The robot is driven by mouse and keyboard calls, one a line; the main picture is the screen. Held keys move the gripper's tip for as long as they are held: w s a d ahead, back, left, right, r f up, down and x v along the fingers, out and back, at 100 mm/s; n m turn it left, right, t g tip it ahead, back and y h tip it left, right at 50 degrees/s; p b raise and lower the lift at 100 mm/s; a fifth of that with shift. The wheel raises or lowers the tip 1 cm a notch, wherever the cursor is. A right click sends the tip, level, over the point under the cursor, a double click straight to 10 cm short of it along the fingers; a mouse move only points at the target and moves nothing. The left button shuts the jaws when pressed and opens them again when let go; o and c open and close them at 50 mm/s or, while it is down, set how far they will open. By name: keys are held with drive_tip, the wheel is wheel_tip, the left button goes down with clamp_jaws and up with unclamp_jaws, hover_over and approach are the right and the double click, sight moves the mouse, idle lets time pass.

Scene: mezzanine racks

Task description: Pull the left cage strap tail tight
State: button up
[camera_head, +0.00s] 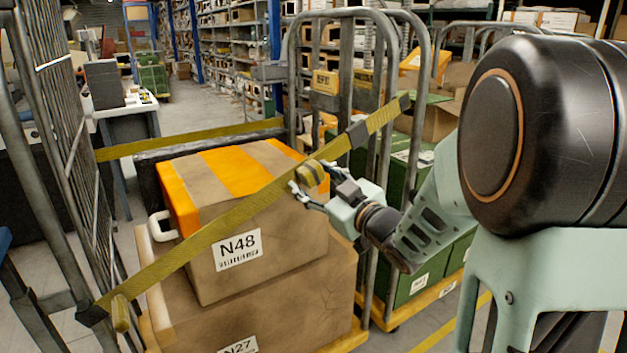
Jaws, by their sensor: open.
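A yellow webbing strap (222,222) runs slantwise across the front of the left roll cage, from a dark fitting (92,315) at lower left to a dark buckle (358,133) at upper right. A short yellow strap tail (121,313) hangs by the lower left fitting. Another short yellow strap piece (311,175) sits just under the strap, right at my gripper. My gripper (302,187) is open, its fingers pointing left beside that piece. I cannot tell whether they touch it. The box N48 (262,262) stands behind the strap.
A larger box N27 (290,310) lies under N48. The left cage's mesh side (62,120) stands at left. A second yellow strap (190,140) crosses behind the boxes. Another cage with green crates (415,285) stands close at right, behind my arm. An aisle (200,105) opens at the back.

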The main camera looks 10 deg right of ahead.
drive_tip(key=v, duration=1.2)
drive_tip(key=shift+w, duration=0.15)
